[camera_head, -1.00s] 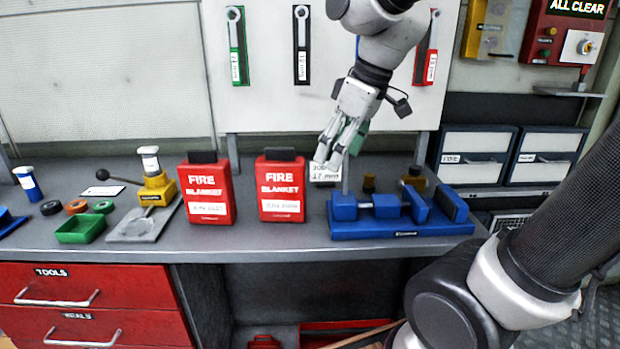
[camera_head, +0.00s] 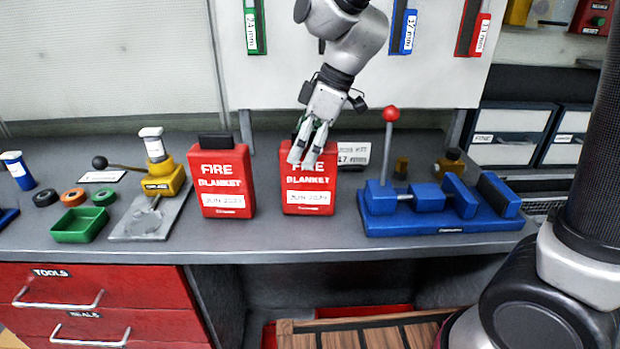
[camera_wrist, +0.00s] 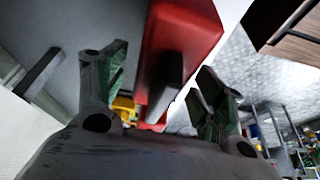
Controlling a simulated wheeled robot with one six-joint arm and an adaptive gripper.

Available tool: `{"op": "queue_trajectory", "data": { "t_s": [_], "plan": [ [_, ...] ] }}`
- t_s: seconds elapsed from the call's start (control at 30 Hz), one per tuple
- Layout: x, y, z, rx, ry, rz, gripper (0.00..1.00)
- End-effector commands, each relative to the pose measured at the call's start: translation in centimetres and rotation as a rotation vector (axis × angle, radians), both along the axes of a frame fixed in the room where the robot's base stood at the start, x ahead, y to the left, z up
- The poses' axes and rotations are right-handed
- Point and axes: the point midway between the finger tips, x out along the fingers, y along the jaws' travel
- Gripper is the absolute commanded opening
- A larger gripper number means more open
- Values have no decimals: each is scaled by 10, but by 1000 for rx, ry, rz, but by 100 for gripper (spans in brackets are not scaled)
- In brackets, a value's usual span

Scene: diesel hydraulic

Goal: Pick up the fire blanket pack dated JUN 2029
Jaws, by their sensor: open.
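Two red fire blanket packs stand upright on the grey bench. The left pack (camera_head: 222,184) has a black top tab and a white label that seems to read JUN 20-something; its last digits are unclear. The right pack (camera_head: 309,198) has a similar label that looks like JUN 2029, though the small print is not sharp. My gripper (camera_head: 306,158) is open and hangs at the upper front of the right pack, hiding part of its top. In the wrist view, a red pack (camera_wrist: 180,38) with a black tab (camera_wrist: 167,88) shows between the spread fingers. I cannot tell whether they touch it.
Right of the packs is a blue vise (camera_head: 440,213) with a red-knobbed lever (camera_head: 390,114). To the left are a yellow hand press (camera_head: 160,177) and a green tray (camera_head: 80,226). The bench front between the packs and edge is clear.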

Motion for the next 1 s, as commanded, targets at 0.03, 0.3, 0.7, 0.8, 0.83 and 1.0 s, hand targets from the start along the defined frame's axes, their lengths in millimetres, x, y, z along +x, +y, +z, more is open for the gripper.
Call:
{"op": "queue_trajectory", "data": {
  "t_s": [0.03, 0.3, 0.7, 0.8, 0.83, 1.0],
  "plan": [
    [0, 2, -7, -2, 2, 0, 70],
    [1, 5, -14, 1, -1, -1, 70],
    [1, 5, -14, 0, 0, -2, 8],
    [1, 5, -14, 0, 0, -2, 0],
    [1, 5, -14, 0, 0, -2, 0],
    [2, 5, -13, 1, -2, -2, 0]
  ]
}}
